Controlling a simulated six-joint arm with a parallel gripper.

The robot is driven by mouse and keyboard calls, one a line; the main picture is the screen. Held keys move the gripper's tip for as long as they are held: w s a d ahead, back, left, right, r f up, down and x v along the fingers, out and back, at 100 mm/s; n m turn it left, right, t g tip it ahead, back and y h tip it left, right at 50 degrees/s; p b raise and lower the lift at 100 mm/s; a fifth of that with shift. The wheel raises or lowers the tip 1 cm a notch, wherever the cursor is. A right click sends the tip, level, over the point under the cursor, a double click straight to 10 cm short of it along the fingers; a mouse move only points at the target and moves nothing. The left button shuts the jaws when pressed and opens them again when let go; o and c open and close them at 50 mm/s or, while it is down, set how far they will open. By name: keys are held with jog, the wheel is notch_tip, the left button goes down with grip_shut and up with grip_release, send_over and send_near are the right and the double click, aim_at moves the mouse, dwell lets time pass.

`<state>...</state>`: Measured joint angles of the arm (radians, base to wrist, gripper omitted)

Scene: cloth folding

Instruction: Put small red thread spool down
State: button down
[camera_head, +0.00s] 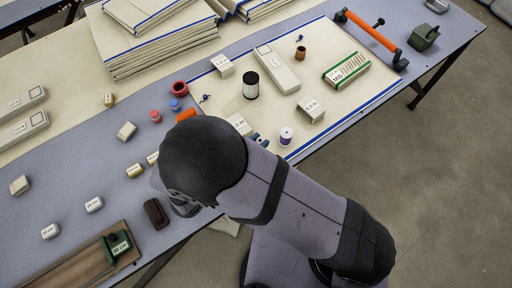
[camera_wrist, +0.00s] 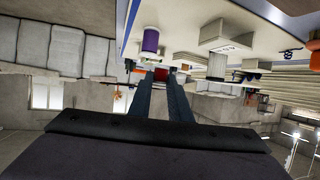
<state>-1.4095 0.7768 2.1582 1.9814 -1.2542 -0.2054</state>
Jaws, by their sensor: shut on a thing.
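The small red thread spool (camera_wrist: 161,73) shows between the fingertips of my gripper (camera_wrist: 161,80) in the wrist view. My gripper is shut on it. The table appears at the top of that tilted view, with a purple and white spool (camera_wrist: 150,40) near the held spool in the picture. In the head view my dark wrist and arm cover the gripper and the held spool. The same purple and white spool (camera_head: 286,135) stands on the cream mat (camera_head: 370,98) just right of my wrist.
On the mat are a black-and-white cylinder (camera_head: 251,86), a long pale box (camera_head: 278,69), a marked white block (camera_head: 311,109) and a green-edged box (camera_head: 346,70). A pinkish-red spool (camera_head: 155,116) and a red ring (camera_head: 180,88) lie left of it. An orange bar (camera_head: 370,34) stands behind.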

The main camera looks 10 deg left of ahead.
jog(key=shift+r, duration=0.45)
